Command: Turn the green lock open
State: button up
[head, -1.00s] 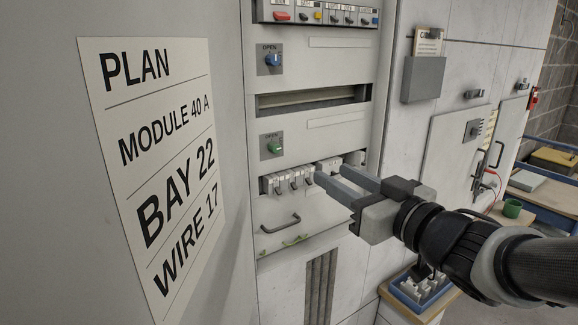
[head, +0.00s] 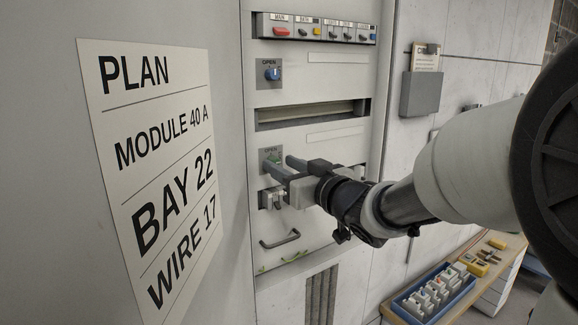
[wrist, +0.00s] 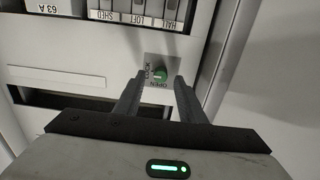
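The green lock (wrist: 160,74) is a small round knob on a grey square plate (wrist: 155,65) on the cabinet front. In the wrist view, the plate carries the words LOCK and OPEN. I cannot clearly tell which word the knob points to. My gripper (wrist: 159,82) is open, with one fingertip on each side of the knob and a small gap showing on both sides. In the head view, my gripper (head: 279,163) is at the lock plate (head: 268,153), and its fingers partly hide the green knob.
A blue lock (head: 272,73) sits higher on the same cabinet. A grey holder (head: 421,94) hangs at right. A blue tray (head: 460,297) of parts stands on a bench.

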jog(key=shift+w+a, duration=0.4)
jog(key=shift+w, duration=0.15)
grip_shut()
